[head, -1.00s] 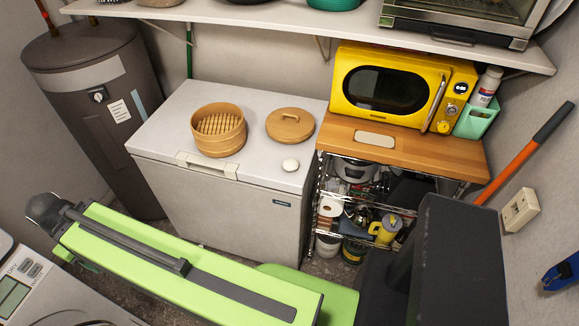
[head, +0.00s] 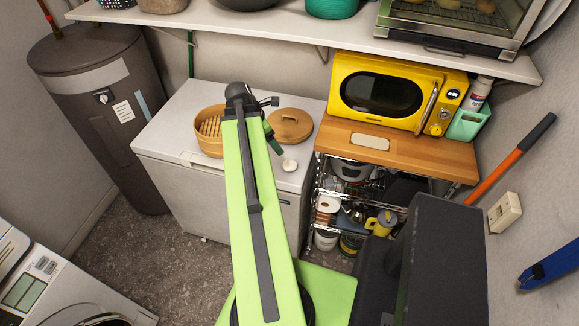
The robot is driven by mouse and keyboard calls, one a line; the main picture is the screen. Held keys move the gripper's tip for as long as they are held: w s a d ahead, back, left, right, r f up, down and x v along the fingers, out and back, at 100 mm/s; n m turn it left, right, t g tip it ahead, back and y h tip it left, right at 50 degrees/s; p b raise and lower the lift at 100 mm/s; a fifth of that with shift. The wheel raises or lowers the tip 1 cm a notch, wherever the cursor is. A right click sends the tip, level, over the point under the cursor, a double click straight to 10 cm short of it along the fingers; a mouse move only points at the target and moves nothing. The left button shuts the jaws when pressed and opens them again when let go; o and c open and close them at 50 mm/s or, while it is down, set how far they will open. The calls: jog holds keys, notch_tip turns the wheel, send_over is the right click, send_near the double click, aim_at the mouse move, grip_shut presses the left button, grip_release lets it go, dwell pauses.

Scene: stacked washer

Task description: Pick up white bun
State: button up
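The white bun (head: 289,166) is small and round and sits on the white chest freezer top (head: 180,118), near its front right corner. The round wooden lid (head: 291,126) lies just behind it. The bamboo steamer basket (head: 208,131) stands to the left, partly hidden by my arm. My gripper (head: 271,122) is at the far end of my green arm, above the freezer between the basket and the lid. It is apart from the bun, up and to its left in the picture. Its fingers are small and dark, and I cannot tell whether they are open.
A yellow microwave (head: 396,92) stands on a wooden-topped wire rack (head: 440,158) to the right. A white shelf (head: 345,42) runs above the freezer. A dark water heater (head: 95,120) stands at left, and a washer (head: 60,290) at lower left.

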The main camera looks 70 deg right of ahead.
jog(key=b, duration=1.1)
send_over(289, 162)
jog(key=w+a, duration=0.2)
jog(key=f, duration=1.1)
jog(key=shift+s+a, duration=0.2)
jog(key=shift+s+d+f, duration=0.15)
jog(key=shift+f, duration=0.15)
jog(key=shift+s+d+r, duration=0.1)
jog(key=b+x, duration=0.5)
jog(key=shift+d+f, duration=0.15)
jog(key=shift+f, duration=0.05)
jog(key=shift+r, duration=0.2)
jog(key=c, duration=1.5)
jog(key=shift+o, duration=0.2)
notch_tip(289, 162, up, 10)
jog(key=p, duration=1)
